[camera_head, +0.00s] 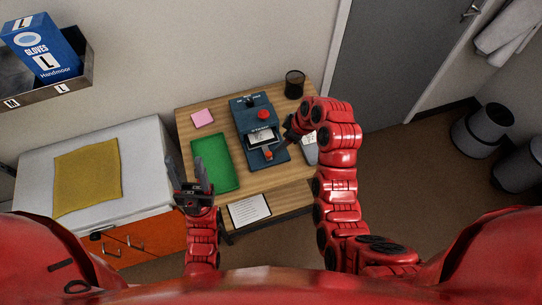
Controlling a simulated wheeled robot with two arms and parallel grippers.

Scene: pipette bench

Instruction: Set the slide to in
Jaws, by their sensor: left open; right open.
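A dark blue device (243,116) stands on the wooden table (186,126). It has a red knob on top (264,114), a white panel in the middle and an orange-red tab (267,153) at its near end, seemingly the slide's handle. How far in the slide sits is too small to tell. My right gripper (289,131) is at the device's right side, dark and partly hidden by its own arm; whether it touches the device I cannot tell. My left gripper (187,172) is open and empty, fingers up, at the table's left edge, left of a green mat (212,163).
A black pen cup (294,84) stands at the back right of the table, a pink note (202,119) at the back left. A grey item (310,152) lies right of the device, partly behind my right arm.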

